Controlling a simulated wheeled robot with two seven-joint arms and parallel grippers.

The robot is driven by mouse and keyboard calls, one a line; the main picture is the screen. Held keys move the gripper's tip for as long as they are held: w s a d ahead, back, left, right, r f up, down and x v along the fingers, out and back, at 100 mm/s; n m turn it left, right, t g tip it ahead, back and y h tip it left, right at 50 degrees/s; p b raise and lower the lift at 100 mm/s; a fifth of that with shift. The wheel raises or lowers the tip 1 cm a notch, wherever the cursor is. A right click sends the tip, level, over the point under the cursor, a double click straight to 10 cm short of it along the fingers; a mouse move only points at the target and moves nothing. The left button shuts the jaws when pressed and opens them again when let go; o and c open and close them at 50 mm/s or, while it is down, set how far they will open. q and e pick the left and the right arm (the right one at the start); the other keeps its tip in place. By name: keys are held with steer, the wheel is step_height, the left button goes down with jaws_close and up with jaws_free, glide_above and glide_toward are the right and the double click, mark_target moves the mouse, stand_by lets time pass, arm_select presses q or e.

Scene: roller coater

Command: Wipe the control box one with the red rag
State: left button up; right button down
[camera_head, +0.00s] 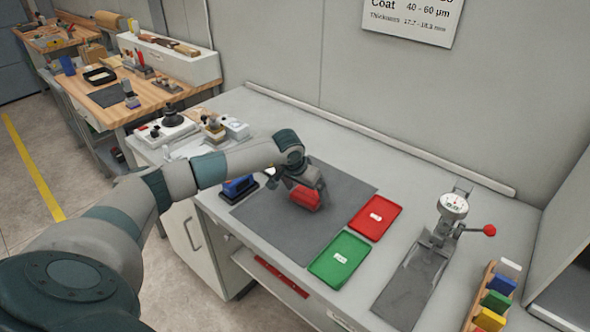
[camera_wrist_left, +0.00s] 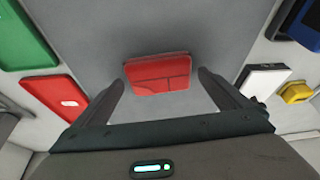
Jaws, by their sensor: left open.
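A red folded rag (camera_head: 306,199) lies on the dark grey mat (camera_head: 338,180) on the bench. My left gripper (camera_head: 298,188) is above it. In the left wrist view the rag (camera_wrist_left: 158,73) shows between the two spread fingers of my left gripper (camera_wrist_left: 162,78), with gaps at both sides. The gripper is open and does not hold it. A white box with a black knob (camera_head: 172,121) and a small white box (camera_head: 236,128) stand at the bench's left end. I cannot tell which thing is control box one. My right gripper is not in view.
A blue object (camera_head: 238,186) stands at the mat's left edge. A red tray (camera_head: 376,217) and a green tray (camera_head: 339,258) lie right of the mat. A dial gauge stand (camera_head: 453,207) and a colored block rack (camera_head: 489,305) are farther right. The back of the bench is clear.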

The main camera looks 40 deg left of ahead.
arm_select(q)
steer(key=b+v, duration=0.2)
steer(key=s+b+v, duration=0.1)
steer(key=b+v, duration=0.1)
steer(key=shift+r, duration=0.1)
steer(key=b+v, duration=0.4)
steer(key=v, duration=0.8)
steer(key=shift+s+r, duration=0.15)
steer(key=shift+r, duration=0.25)
steer(key=shift+s+f, duration=0.1)
